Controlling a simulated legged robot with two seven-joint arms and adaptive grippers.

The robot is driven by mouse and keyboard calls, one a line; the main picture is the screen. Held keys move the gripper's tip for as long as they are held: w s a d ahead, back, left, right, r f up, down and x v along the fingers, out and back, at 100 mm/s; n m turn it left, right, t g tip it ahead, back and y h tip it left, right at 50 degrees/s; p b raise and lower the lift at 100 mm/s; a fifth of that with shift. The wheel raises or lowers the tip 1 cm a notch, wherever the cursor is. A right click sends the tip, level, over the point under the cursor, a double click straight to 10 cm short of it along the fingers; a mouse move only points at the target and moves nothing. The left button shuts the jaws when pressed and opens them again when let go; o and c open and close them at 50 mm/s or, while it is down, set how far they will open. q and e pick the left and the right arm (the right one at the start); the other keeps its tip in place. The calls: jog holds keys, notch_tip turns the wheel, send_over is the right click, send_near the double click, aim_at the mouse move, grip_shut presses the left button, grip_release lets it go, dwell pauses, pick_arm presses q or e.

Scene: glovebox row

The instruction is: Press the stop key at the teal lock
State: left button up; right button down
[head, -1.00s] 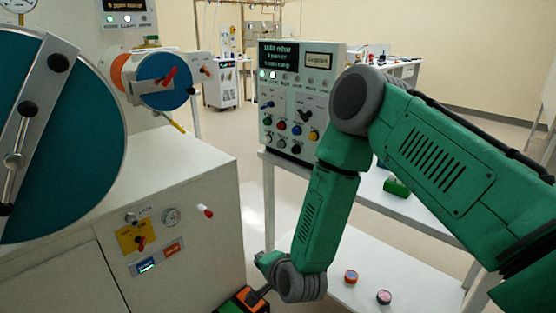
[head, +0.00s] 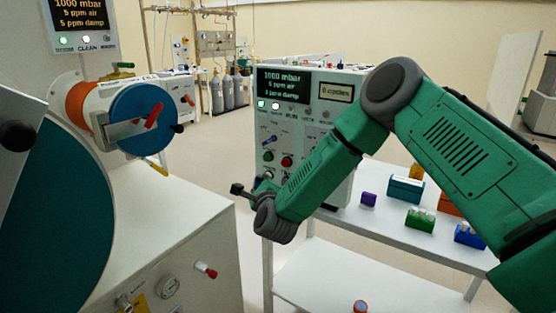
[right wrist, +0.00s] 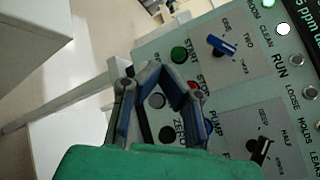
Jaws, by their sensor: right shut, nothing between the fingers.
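The control panel (head: 300,110) stands on a white table; its display reads 1000 mbar. Its red stop key (head: 287,161) is right of the green start key (head: 268,155). My right gripper (head: 238,189) is shut and empty, in front of the panel's lower left side. In the right wrist view its fingers (right wrist: 160,70) cover part of the keys. The green start key (right wrist: 178,55) shows clear there; the red stop key (right wrist: 195,88) is partly hidden behind a finger. Touch cannot be told. A large teal round door (head: 50,225) is at the left. My left gripper is out of view.
A small port with a blue disc (head: 145,118) and red handle juts from the cabinet (head: 180,235) at left. On the table, right of the panel, stand a teal box (head: 405,189), a green box (head: 420,219) and a purple block (head: 368,200). Floor shows between cabinet and table.

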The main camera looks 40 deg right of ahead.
aim_at(286, 163)
jog(key=w+d, duration=0.1)
jog(key=d, duration=0.2)
jog(key=w+d, duration=0.1)
jog(key=d, duration=0.2)
jog(key=w+d+b, duration=0.1)
jog(key=d, duration=0.2)
jog(key=shift+w, duration=0.15)
dwell(0.4)
jog(key=shift+a, duration=0.2)
jog(key=shift+d, duration=0.2)
dwell(0.3)
jog(key=shift+a, duration=0.15)
dwell(0.5)
jog(key=shift+w+d, duration=0.1)
jog(key=shift+d, duration=0.35)
